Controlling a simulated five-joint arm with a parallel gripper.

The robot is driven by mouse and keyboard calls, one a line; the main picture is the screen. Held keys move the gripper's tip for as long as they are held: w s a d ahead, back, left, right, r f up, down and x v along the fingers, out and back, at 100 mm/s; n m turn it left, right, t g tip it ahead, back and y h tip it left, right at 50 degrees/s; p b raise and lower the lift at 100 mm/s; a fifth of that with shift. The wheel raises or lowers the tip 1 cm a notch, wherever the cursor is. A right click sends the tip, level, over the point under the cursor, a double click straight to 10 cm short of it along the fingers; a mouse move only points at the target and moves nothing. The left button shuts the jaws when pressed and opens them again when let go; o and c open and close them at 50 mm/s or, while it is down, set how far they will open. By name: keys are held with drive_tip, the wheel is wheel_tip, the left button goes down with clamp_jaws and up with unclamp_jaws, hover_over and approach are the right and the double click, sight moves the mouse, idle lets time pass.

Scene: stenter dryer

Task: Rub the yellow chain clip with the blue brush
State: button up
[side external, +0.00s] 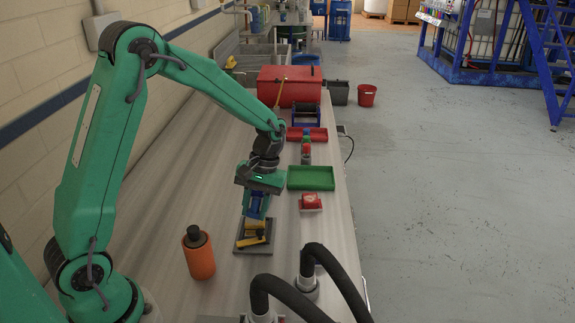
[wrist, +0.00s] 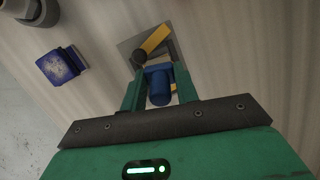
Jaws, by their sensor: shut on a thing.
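My gripper (side external: 256,203) is shut on the blue brush (side external: 254,208) and holds it pointing down over the yellow chain clip (side external: 251,239). The clip lies on a dark grey plate (side external: 240,249) on the bench. In the wrist view, the brush (wrist: 159,87) sits between the two green fingers of my gripper (wrist: 160,71). The clip (wrist: 154,40) shows just beyond the brush, with a dark part across it. The brush hides some of the clip, and I cannot tell whether they touch.
An orange bottle (side external: 199,256) stands left of the plate. Black hoses (side external: 318,262) arch in front at right. A green tray (side external: 311,178) and a red item (side external: 310,201) lie to the right. A blue speckled block (wrist: 61,66) shows in the wrist view.

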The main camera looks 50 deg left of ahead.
drive_tip(key=shift+r, duration=2.4)
drive_tip(key=shift+r, duration=0.1)
drive_tip(key=shift+r, duration=1.4)
drive_tip(key=shift+d+f, duration=0.25)
drive_tip(key=shift+f, duration=0.3)
drive_tip(key=shift+f, duration=0.15)
